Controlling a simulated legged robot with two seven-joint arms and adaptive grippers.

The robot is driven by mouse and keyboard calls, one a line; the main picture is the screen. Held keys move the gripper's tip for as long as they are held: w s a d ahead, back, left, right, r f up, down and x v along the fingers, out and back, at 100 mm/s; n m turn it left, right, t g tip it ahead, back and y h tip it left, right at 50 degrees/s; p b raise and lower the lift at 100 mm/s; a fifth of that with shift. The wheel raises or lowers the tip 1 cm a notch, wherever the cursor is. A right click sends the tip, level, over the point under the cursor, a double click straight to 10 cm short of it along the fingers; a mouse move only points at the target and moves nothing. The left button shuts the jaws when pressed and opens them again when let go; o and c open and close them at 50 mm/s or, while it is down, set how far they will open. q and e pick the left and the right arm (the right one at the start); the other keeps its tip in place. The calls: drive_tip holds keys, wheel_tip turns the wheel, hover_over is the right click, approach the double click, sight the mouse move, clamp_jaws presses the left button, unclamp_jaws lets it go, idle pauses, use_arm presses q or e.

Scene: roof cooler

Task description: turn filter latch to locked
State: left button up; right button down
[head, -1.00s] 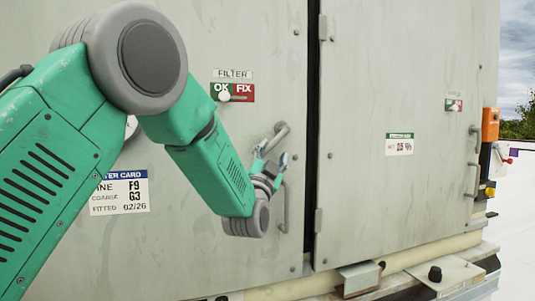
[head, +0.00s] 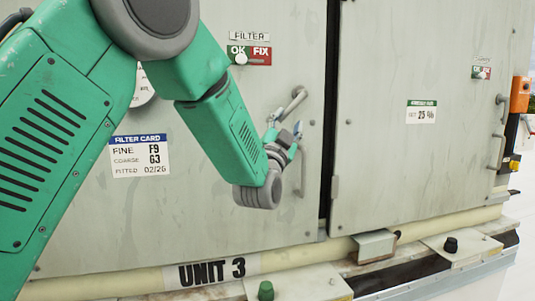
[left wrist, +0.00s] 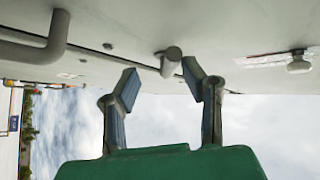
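The filter latch (head: 291,102) is a grey metal lever on the left door of the cabinet. Its pivot is at the upper right and it slants down to the left. My left gripper (head: 288,121) is at the lower end of the latch. In the left wrist view my left gripper (left wrist: 162,81) is open, its two fingers apart and empty. The end of the latch (left wrist: 171,56) shows beyond the fingertips, roughly between them. I cannot tell whether a finger touches it. My right gripper is in neither view.
A fixed bar handle (head: 303,172) is just below the latch. A FILTER plate (head: 249,54) with OK and FIX fields and a small knob is above left. A filter card (head: 140,156) is on the door. A dark gap separates the right door (head: 425,170).

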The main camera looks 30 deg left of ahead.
use_arm(q)
drive_tip(key=s+r+b+v, duration=0.1)
drive_tip(key=b+v, duration=0.4)
drive_tip(key=v, duration=0.8)
drive_tip(key=shift+a+r, duration=0.25)
drive_tip(key=shift+a, duration=0.1)
idle(0.3)
drive_tip(key=shift+b, duration=0.3)
